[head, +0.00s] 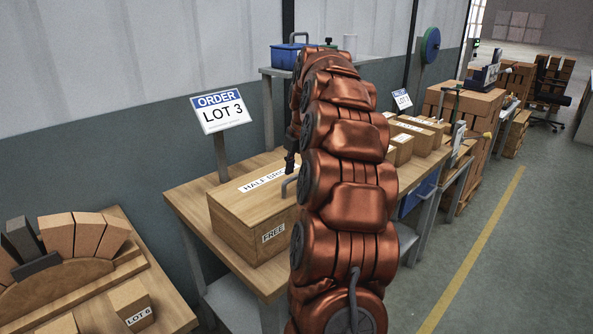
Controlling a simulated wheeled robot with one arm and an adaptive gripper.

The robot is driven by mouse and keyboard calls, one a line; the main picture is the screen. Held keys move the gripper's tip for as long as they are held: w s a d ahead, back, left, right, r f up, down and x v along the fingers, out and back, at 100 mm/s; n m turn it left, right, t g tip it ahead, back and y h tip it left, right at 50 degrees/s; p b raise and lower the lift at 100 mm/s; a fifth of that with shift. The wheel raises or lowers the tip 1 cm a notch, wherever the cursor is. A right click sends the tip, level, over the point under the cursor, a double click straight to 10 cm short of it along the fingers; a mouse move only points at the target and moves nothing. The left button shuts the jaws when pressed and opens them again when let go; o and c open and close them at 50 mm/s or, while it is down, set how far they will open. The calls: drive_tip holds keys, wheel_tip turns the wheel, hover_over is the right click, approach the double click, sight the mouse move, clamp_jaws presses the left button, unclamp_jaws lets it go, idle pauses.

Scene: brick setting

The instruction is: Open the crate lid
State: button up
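The wooden crate (238,232) stands on a wooden table in the middle of the head view. Its front has a label reading "FREE". Its lid (240,197) lies flat and looks closed, with a partly hidden label starting "HALF". My gripper (291,166) is a dark shape pointing down, just above the lid near the handle. It is mostly hidden by my arm. I cannot tell whether it touches the handle or whether its fingers are open.
An "ORDER LOT 3" sign (221,110) stands behind the crate, near the wall. A lower-left table holds a brick arch (70,240) and a "LOT 6" block (131,304). Several boxes (410,138) sit right of my arm.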

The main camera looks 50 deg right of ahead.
drive_tip(key=shift+f, duration=0.1)
clamp_jaws()
idle(0.3)
idle(0.4)
